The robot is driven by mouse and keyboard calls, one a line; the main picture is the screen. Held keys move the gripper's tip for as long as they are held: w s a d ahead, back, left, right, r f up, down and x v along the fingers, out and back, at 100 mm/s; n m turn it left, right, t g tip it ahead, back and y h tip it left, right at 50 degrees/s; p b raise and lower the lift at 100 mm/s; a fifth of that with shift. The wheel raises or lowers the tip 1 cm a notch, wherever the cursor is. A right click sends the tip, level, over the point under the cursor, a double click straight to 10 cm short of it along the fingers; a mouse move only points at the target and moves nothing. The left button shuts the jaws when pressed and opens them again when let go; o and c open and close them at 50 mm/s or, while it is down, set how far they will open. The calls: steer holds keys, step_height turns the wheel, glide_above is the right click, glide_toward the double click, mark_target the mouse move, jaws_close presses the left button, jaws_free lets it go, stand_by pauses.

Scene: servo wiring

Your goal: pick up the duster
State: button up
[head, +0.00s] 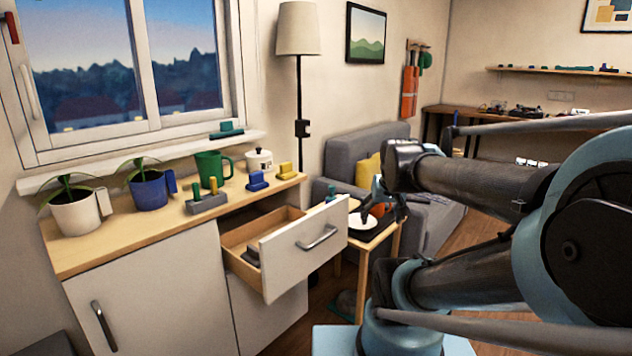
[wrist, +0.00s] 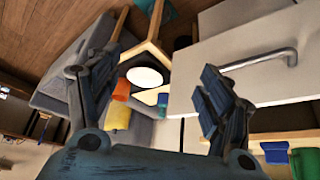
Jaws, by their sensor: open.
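I cannot tell for certain which thing is the duster. A teal block with a raised grip (head: 226,130) lies on the window sill. Similar handled blocks in blue (head: 257,181) and yellow (head: 287,171) stand on the cabinet top. A dark block (head: 253,255) lies in the open drawer, partly hidden by its walls. My gripper (head: 380,207) is open and empty beyond the drawer front, above the side table. Its spread fingers (wrist: 160,68) frame the white plate (wrist: 145,77) and an orange object (wrist: 122,90) in the wrist view, with nothing between them.
The open drawer (head: 305,250) juts out from the cabinet. Potted plants in a white pot (head: 76,217) and a blue pot (head: 148,193), a green mug (head: 209,170) and a white lidded pot (head: 260,160) stand on top. A grey sofa (head: 358,150) is behind the side table.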

steer(key=shift+o, duration=0.4)
steer(key=s+f+g, duration=0.3)
steer(key=s+f, duration=0.4)
steer(key=s, duration=0.4)
steer(key=shift+f+g, duration=0.3)
steer(key=w+a+r+n, duration=0.3)
steer(key=w+a+r, duration=0.35)
steer(key=w, duration=0.25)
steer(key=n+g+y, duration=0.1)
steer(key=n, duration=0.6)
glide_above(254, 247)
steer(key=s+d, duration=0.1)
step_height(254, 247, down, 3)
steer(key=f, duration=1.1)
steer(key=w+a+f, duration=0.1)
steer(key=f, duration=0.5)
steer(key=shift+f, duration=0.1)
steer(key=c, duration=1.3)
steer(key=shift+o, duration=0.2)
